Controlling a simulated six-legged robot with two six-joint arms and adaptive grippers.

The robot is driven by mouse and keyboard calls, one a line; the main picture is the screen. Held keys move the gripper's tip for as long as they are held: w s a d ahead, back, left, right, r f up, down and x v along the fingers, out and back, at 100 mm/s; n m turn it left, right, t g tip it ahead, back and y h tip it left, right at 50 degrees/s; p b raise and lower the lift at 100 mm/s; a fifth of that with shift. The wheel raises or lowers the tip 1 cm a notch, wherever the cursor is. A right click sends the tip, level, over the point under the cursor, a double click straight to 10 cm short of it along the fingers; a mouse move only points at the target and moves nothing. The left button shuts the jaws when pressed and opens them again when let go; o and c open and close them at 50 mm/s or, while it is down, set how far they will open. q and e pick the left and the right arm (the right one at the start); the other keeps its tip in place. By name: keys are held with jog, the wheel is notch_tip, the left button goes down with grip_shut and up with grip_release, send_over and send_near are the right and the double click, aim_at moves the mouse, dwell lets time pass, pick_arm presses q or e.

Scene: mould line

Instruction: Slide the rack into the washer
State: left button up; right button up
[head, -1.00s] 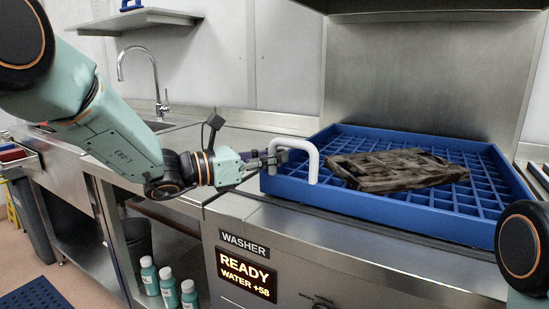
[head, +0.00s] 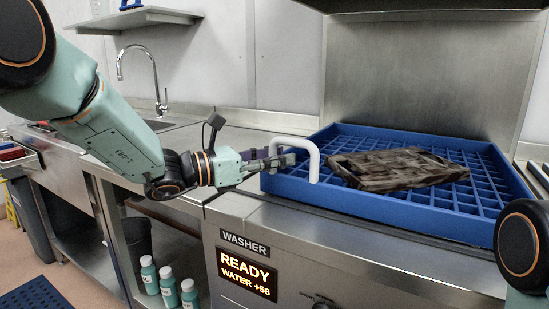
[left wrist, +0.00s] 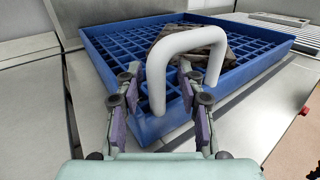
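The blue rack (head: 400,212) lies flat on the washer (head: 340,240), with a white arch handle (head: 313,160) at its left end. A dark, blocky mould-like piece (head: 398,170) lies in the rack. My left gripper (head: 282,160) is at the handle, its fingertips overlapping the handle's opening in the head view. In the left wrist view my left gripper (left wrist: 163,92) has its fingers apart, with the handle's near leg (left wrist: 157,90) between them. No firm contact on the handle shows. My right gripper is out of view.
The washer display (head: 246,274) reads READY. A metal hood and back panel (head: 420,75) stand over the rack. A counter with a tap (head: 150,80) is at the left. Several bottles (head: 168,285) stand on a low shelf. Part of my right arm shows at the right edge.

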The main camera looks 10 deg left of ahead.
pick_arm(q)
jog(key=shift+s+a+r, duration=0.15)
jog(key=shift+s+a, duration=0.15)
jog(key=shift+a, duration=0.1)
jog(key=v, duration=1.1)
